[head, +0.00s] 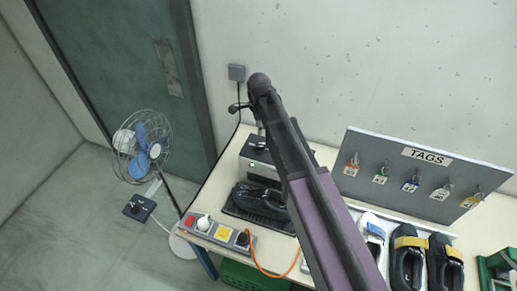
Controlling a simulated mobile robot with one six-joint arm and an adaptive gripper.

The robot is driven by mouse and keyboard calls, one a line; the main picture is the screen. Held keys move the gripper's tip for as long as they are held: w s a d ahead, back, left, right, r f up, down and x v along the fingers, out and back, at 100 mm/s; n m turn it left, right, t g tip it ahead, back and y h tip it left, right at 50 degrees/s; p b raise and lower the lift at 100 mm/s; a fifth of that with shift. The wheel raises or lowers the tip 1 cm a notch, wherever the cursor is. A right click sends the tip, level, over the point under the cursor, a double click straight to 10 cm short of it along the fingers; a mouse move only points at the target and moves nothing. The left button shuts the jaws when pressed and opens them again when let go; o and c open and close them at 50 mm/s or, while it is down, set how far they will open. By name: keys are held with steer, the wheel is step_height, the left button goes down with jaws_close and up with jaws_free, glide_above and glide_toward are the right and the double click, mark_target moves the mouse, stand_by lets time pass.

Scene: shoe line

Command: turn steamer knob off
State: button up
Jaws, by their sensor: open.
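The steamer (258,152) appears to be the dark grey box at the back left of the table, with a small green light on its front. A black shoe (257,196) sits in front of it on a dark ribbed plate. A grey control strip at the table's front left edge carries a white knob (203,223) and a dark knob (242,239). I cannot tell which knob is the steamer's, nor read its setting. My gripper (237,107) is partly visible as dark parts at the arm's end, above and behind the steamer. It is open; its fingertips are mostly hidden.
A blue fan (146,150) stands left. A tag board (418,170), several shoes and a green object (497,270) are right.

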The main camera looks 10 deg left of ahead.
mark_target(259, 149)
steer(key=shift+f+b, duration=5.05)
steer(key=shift+f, duration=0.3)
jaws_close()
